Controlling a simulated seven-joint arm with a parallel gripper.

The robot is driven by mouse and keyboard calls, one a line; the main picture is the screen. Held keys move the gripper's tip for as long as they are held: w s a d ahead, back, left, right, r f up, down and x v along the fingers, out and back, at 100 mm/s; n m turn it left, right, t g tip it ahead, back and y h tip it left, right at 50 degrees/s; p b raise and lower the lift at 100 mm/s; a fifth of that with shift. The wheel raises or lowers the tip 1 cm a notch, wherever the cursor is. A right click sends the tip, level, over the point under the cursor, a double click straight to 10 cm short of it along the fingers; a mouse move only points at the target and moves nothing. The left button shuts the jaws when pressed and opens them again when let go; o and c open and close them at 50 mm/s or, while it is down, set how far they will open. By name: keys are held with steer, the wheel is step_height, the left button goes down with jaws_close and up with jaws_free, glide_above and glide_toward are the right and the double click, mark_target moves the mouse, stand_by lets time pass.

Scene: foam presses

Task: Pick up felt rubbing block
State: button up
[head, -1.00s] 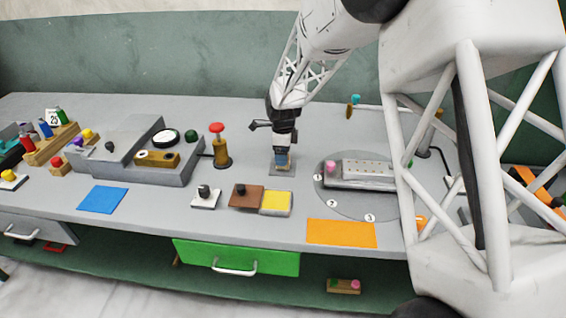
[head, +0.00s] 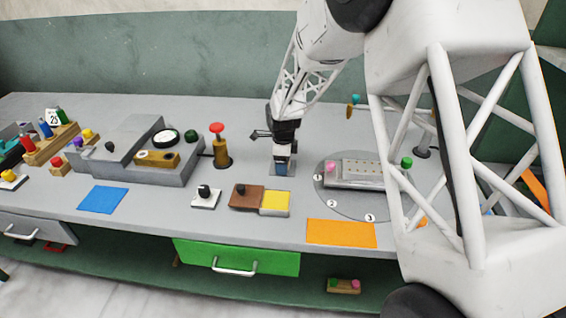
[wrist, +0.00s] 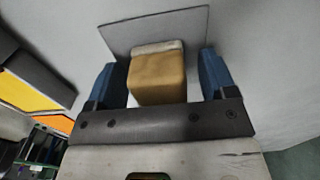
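The felt rubbing block (wrist: 158,80) is a tan wooden block with a pale felt-like layer along its far edge in the wrist view. It stands on a thin grey square plate (wrist: 190,28). My gripper (wrist: 160,66) is open, with one blue finger on each side of the block. A gap shows on the right; the left finger is very close, and I cannot tell whether it touches. In the head view, my gripper (head: 284,167) is down at the plate (head: 290,172), and its fingers mostly hide the block.
A brown block and yellow pad (head: 275,202) sit in front of my gripper. A grey round plate with a drilled bar (head: 345,208) is to the right. A red-knobbed post (head: 220,150) and grey press (head: 130,165) stand left. Bench surface behind my gripper is clear.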

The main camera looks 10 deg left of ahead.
steer(key=c, duration=0.9)
steer(key=shift+r, duration=0.1)
steer(key=shift+c, duration=0.2)
steer(key=shift+r, duration=0.75)
step_height(320, 180, up, 2)
steer(key=shift+r, duration=0.1)
steer(key=s+d, duration=0.1)
steer(key=s, duration=0.4)
steer(key=s+d, duration=0.2)
steer(key=s, duration=0.3)
steer(key=s+d+r, duration=0.1)
steer(key=s+d, duration=0.1)
steer(key=s, duration=0.3)
steer(key=shift+d, duration=0.25)
steer(key=o, duration=0.4)
steer(key=c, duration=0.3)
